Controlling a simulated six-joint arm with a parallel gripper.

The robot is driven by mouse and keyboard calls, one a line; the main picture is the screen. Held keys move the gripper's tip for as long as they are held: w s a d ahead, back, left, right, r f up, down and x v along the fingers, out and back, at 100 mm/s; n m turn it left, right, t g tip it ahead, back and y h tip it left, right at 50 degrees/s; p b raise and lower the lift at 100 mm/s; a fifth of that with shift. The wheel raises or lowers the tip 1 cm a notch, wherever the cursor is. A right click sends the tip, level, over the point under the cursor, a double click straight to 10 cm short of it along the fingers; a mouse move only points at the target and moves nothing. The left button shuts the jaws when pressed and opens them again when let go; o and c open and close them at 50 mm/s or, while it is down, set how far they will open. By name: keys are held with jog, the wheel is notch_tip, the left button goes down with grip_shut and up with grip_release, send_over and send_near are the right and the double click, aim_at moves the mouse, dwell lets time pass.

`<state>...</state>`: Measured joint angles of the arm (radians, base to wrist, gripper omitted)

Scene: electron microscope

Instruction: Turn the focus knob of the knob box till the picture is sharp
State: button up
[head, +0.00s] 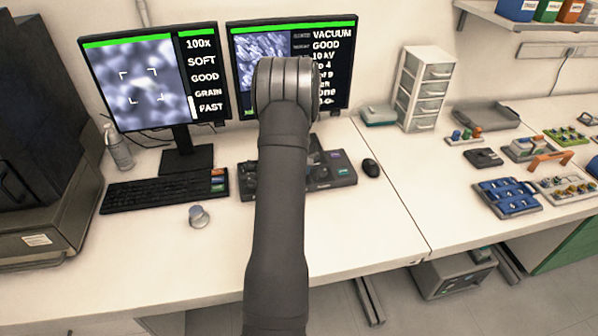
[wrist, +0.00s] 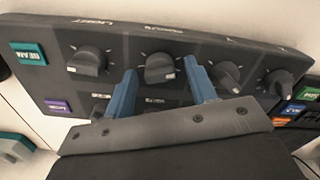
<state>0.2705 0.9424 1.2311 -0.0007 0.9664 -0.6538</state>
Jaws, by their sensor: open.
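The knob box (head: 335,172) lies on the desk below the monitors, partly hidden by my arm in the head view. In the wrist view the dark box (wrist: 215,45) shows a row of several knobs, with labels upside down and hard to read. My gripper (wrist: 160,75) is open, its blue fingers on either side of one knob (wrist: 160,69). Gaps show between fingers and knob; I cannot tell whether either touches. In the head view my gripper is hidden behind the arm. The left monitor (head: 150,78) shows a blurred grey picture and the word SOFT.
The right monitor (head: 338,50), partly covered by my arm, reads VACUUM GOOD. A keyboard (head: 163,190) and a small grey cylinder (head: 199,216) are left of the box. A mouse (head: 371,167) is to its right. The desk front at right of my arm is clear.

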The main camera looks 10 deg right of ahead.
jog(key=c, duration=1)
jog(key=shift+m, duration=0.3)
jog(key=m, duration=0.9)
jog(key=shift+m, duration=0.3)
jog(key=o, duration=1)
